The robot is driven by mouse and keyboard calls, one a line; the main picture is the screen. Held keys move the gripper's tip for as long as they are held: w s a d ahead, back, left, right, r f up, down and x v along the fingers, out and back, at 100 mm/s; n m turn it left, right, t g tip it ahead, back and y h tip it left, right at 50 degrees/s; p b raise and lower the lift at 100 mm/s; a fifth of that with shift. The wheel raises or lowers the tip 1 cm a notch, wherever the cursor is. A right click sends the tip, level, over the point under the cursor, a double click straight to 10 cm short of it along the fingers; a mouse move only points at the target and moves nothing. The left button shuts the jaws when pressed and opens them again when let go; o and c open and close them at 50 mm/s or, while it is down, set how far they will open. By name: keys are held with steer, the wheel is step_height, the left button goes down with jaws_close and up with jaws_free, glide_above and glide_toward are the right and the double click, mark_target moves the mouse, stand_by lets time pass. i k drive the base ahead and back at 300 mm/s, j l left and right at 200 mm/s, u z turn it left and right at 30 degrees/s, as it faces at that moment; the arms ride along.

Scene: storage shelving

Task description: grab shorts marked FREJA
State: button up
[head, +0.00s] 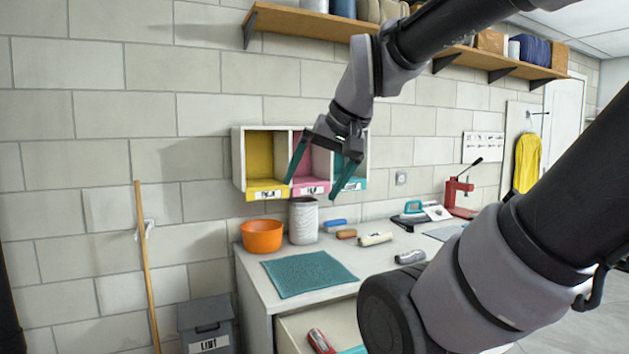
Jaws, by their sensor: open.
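No shorts and no readable FREJA mark can be made out in the head view. My gripper (311,190) is open and empty, its two teal fingers spread apart and pointing down. It hangs in front of a wall cubby (237,160) with yellow, pink and teal compartments. The yellow compartment (259,155) looks empty. My gripper partly hides the pink compartment (318,165) and the teal one. Each compartment has a small label, too small to read. A yellow cloth item (527,162) hangs from a hook at the far right; its kind is unclear.
Below, the counter (247,268) holds an orange bowl (262,236), a white canister (303,222), a teal mat (308,273), several small items and a red press (459,196). A drawer (290,330) stands open. A wooden shelf (310,24) runs above. A broom handle (147,265) leans left.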

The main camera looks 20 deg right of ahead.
mark_target(418, 254)
steer(key=z, duration=1.25)
steer(key=i+l, duration=1)
steer(key=l, duration=0.25)
steer(key=i+l, duration=0.35)
steer(key=i+l+u, duration=0.15)
steer(key=i+l, duration=0.15)
steer(key=l, duration=0.2)
steer(key=i+l, duration=0.3)
steer(key=l, duration=0.15)
steer(key=i+l+u, duration=0.15)
steer(key=i+l, duration=0.15)
steer(key=l, duration=0.2)
steer(key=i+l+u, duration=0.1)
steer(key=u, duration=1)
